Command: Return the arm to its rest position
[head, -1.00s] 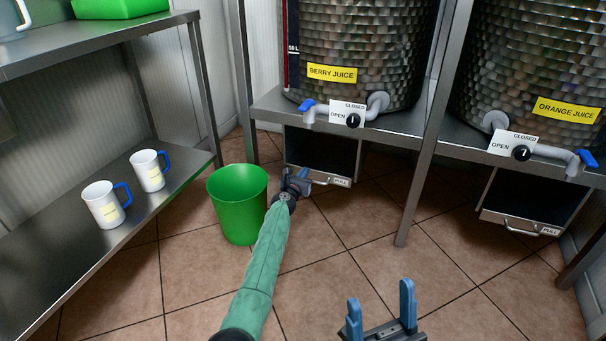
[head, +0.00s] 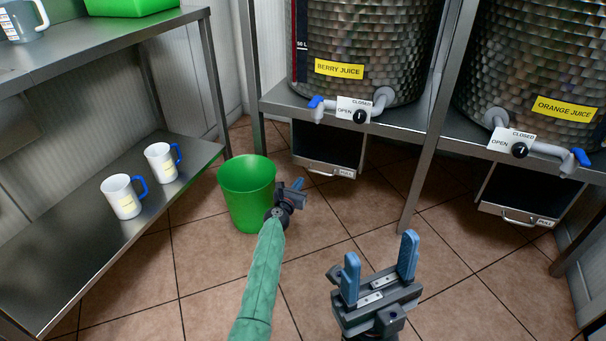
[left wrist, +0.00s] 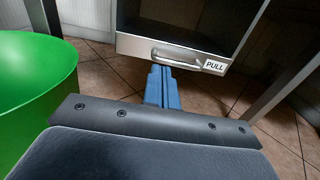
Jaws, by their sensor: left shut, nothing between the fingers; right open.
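My left arm, in a green sleeve, reaches forward from the bottom of the head view. Its gripper (head: 298,184) is beside the right rim of the green bucket, in front of the left pull-out tray. In the left wrist view its blue fingers (left wrist: 161,88) are together with nothing between them. They point toward the tray's handle, and in that view I cannot tell the gap between them. My right gripper (head: 380,268) is at the lower right of the head view, fingers up, wide apart and empty.
The green bucket (head: 247,190) stands on the tiled floor. The left tray (head: 326,168) hangs under the berry juice tank (head: 365,45); another tray (head: 515,215) is under the orange juice tank (head: 535,60). Two white mugs (head: 122,197) (head: 160,162) stand on the lower shelf (head: 60,250).

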